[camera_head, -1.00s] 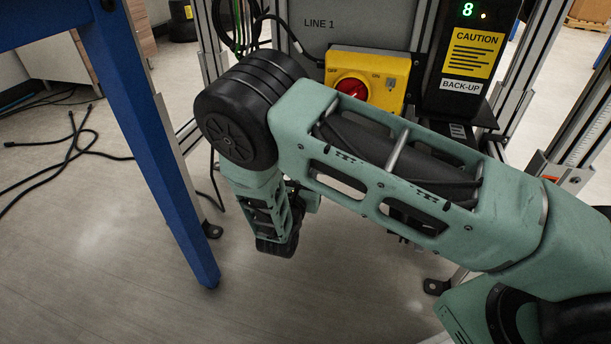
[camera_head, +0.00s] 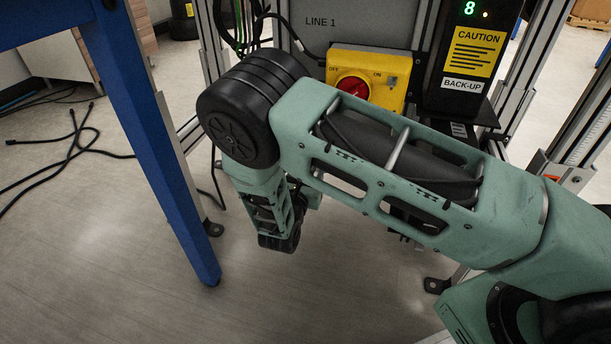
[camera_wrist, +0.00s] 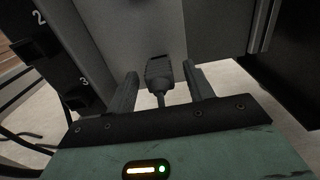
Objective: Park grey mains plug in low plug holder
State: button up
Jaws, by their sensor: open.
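A dark grey plug (camera_wrist: 158,72) with its cable shows in the wrist view, in front of a pale grey panel. Its cable runs down toward my gripper's base. My gripper (camera_wrist: 159,76) is open, with one finger on each side of the plug and a visible gap on both sides. I cannot tell whether the plug sits in a socket or holder. In the head view my arm hides the gripper's fingers and the plug. I cannot make out the low plug holder for certain.
A dark strip of outlets (camera_wrist: 62,65) marked 2 and 3 stands left in the wrist view. In the head view, a yellow switch box (camera_head: 396,94) and black BACK-UP unit (camera_head: 464,105) stand behind my arm. A blue post (camera_head: 160,165) rises at left. Black cables (camera_head: 70,150) lie on the floor.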

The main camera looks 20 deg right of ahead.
jog(key=p+v, duration=0.6)
jog(key=v, duration=1.1)
jog(key=shift+s+p, duration=0.15)
jog(key=shift+p, duration=0.15)
jog(key=s+d+r+m+g+p, duration=0.1)
jog(key=s+d+r+m+g, duration=0.1)
jog(key=s+r+m+g, duration=0.35)
jog(key=s+d+r+m+g+p, duration=0.1)
jog(key=s+d+r+m+g, duration=0.15)
jog(key=r+m+g, duration=0.45)
jog(key=s+a+r+m+g+y+p, duration=0.1)
jog(key=s+r+m+y+p, duration=0.1)
jog(key=s+r+m+y, duration=0.5)
jog(key=s+a+r+m+g+y+p, duration=0.15)
jog(key=s+r+y, duration=0.35)
jog(key=r, duration=0.7)
notch_tip(320, 180, up, 37)
jog(key=h+p, duration=0.1)
jog(key=p, duration=3.6)
jog(key=shift+s+d+r+t+p, duration=0.15)
jog(key=shift+s+d+t+p, duration=0.15)
jog(key=shift+d+p, duration=0.1)
